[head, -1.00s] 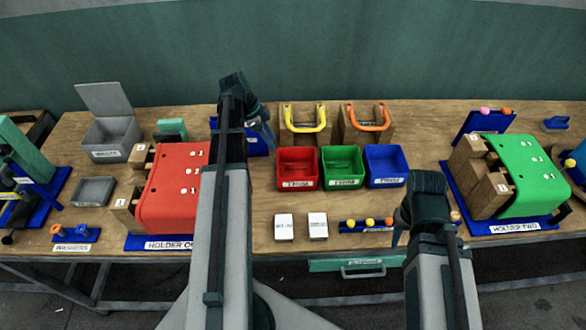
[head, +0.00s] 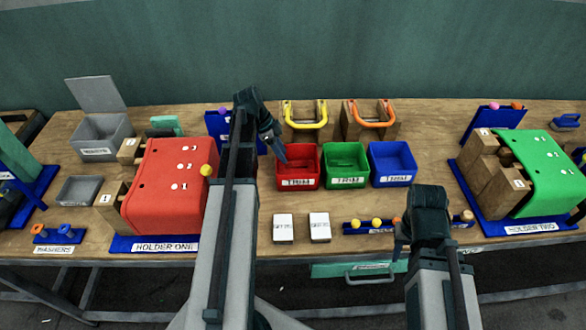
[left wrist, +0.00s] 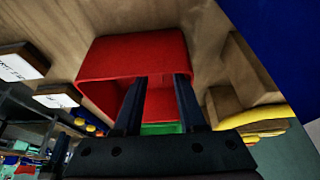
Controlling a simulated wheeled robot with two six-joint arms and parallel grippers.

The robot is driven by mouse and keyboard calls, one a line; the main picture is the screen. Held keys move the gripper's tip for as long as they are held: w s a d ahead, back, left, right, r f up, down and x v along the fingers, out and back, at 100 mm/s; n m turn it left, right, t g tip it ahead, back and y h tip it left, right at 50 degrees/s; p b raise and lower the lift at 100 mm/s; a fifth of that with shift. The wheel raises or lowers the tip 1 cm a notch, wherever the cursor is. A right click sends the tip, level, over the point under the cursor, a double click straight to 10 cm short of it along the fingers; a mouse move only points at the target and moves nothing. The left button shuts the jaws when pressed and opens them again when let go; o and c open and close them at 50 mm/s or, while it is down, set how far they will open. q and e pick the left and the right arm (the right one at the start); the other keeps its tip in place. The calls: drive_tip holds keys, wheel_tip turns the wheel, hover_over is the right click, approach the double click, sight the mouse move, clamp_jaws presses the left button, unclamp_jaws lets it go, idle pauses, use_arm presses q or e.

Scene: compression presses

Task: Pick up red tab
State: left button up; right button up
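The red bin (head: 298,168), labelled TRIM, stands mid-table, left of the green and blue bins. My left gripper (head: 277,145) is at its left back rim, pointing down toward it. In the left wrist view the two fingers (left wrist: 160,88) are apart with nothing visible between them, and the red bin (left wrist: 130,52) fills the space ahead of them. I cannot make out a separate red tab in either view; the bin's inside is partly hidden by the fingers. My right gripper (head: 402,243) is low at the table's front edge, its fingers mostly hidden behind its own wrist.
A green bin (head: 345,166) and a blue bin (head: 391,165) stand close on the right. Yellow (head: 305,113) and orange (head: 370,112) handles on wooden blocks stand behind. The red press cover (head: 165,190) is left; the green cover (head: 540,170) is right. Two white boxes lie in front.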

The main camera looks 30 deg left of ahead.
use_arm(q)
drive_tip(key=b+x, duration=0.3)
drive_tip(key=x, duration=0.1)
drive_tip(key=shift+a+f, duration=0.1)
drive_tip(key=shift+c, duration=0.3)
clamp_jaws()
